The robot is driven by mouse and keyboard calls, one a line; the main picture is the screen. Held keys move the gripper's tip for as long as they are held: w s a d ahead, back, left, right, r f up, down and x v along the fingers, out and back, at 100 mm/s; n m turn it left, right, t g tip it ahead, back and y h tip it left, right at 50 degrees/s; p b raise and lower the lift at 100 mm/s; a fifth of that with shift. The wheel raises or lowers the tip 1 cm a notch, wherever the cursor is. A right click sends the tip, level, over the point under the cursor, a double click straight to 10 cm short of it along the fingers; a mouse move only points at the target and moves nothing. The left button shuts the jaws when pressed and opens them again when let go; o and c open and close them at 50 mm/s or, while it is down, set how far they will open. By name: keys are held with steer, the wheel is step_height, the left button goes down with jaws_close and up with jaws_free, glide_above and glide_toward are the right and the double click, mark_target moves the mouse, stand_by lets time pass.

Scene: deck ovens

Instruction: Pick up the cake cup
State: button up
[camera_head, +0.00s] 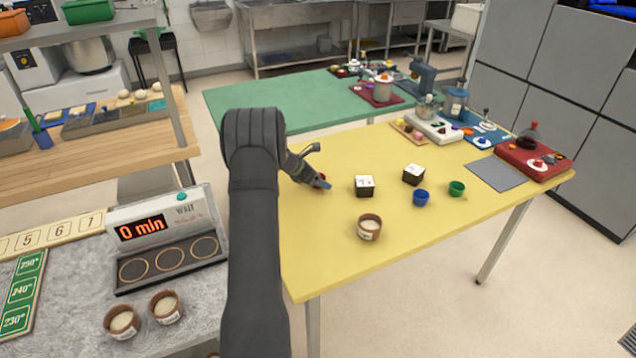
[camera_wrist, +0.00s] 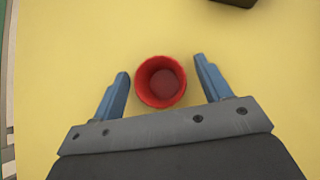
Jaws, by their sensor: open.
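My gripper (camera_head: 316,172) is over the left part of the yellow table, with its blue fingers open. In the wrist view my gripper (camera_wrist: 162,68) has an empty red cup (camera_wrist: 160,95) between its fingers, with a gap on each side. The red cup is mostly hidden by my gripper in the head view. A brown cup with pale filling and a white label (camera_head: 369,227) stands near the table's front edge. Two similar filled cups, one at the left (camera_head: 122,322) and one at the right (camera_head: 165,307), stand on the grey counter.
Two black-and-white boxes (camera_head: 365,186) (camera_head: 413,174), a blue cup (camera_head: 421,198) and a green cup (camera_head: 457,188) stand right of my gripper. A timer unit (camera_head: 168,240) reading "0 min" is on the grey counter. The yellow table's front right is clear.

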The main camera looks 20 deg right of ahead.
steer(key=shift+d, duration=0.1)
steer(key=c, duration=1)
steer(key=shift+r, duration=0.6)
step_height(320, 180, up, 3)
steer(key=shift+r, duration=0.15)
steer(key=s+d+r, duration=0.2)
steer(key=s, duration=0.1)
steer(key=s+d+r, duration=0.1)
steer(key=s+r, duration=0.1)
steer(key=s, duration=0.2)
steer(key=s+d+r, duration=0.2)
steer(key=s, duration=0.1)
steer(key=shift+s+d+r, duration=0.15)
steer(key=shift+d+r, duration=0.05)
steer(key=shift+d, duration=0.1)
